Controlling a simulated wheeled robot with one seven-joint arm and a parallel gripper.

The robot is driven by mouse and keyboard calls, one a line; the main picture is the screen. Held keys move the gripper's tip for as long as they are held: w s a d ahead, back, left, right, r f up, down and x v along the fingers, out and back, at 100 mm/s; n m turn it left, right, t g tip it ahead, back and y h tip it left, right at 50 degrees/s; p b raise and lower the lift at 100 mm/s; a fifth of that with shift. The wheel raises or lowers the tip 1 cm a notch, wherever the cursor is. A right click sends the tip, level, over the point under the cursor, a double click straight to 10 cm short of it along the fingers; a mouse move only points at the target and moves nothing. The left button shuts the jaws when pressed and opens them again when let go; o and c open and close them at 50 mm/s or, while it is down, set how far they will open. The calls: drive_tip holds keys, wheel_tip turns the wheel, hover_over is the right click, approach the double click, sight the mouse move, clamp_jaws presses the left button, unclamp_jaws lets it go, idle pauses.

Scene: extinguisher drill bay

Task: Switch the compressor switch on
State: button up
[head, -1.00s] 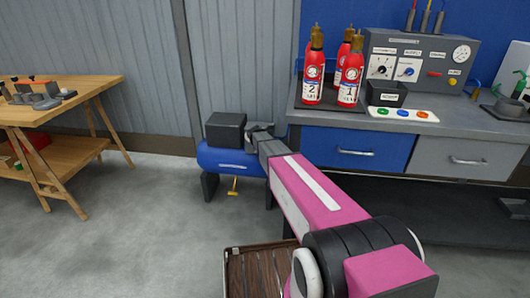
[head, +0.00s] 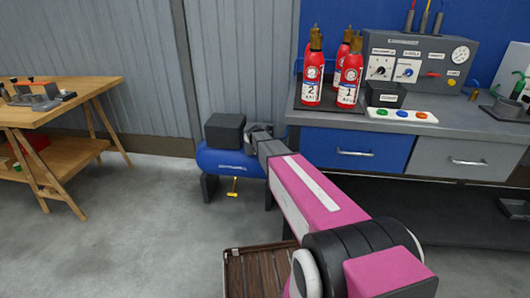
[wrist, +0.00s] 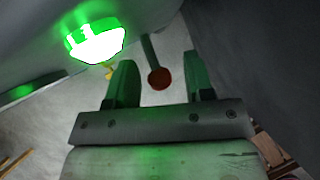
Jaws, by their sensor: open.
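The compressor is a blue tank (head: 228,164) with a dark box (head: 225,131) on top, low against the wall in the head view. My arm reaches to its right end, and my gripper is hard to make out there. In the wrist view my gripper (wrist: 157,60) is open, with nothing held between its two fingers. A round red knob on a dark stalk (wrist: 160,78) shows between the fingers; I cannot tell whether they touch it. A bright green lit piece (wrist: 95,42) glows at upper left. I cannot tell which part is the compressor switch.
A workbench (head: 460,130) stands right, with red extinguishers (head: 312,80) and a control panel (head: 420,65). A wooden table (head: 75,100) is at left. A slatted brown crate (head: 255,272) sits below my arm. The floor between table and compressor is clear.

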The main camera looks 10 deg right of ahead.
drive_tip(key=v, duration=1)
drive_tip(key=shift+r, duration=0.15)
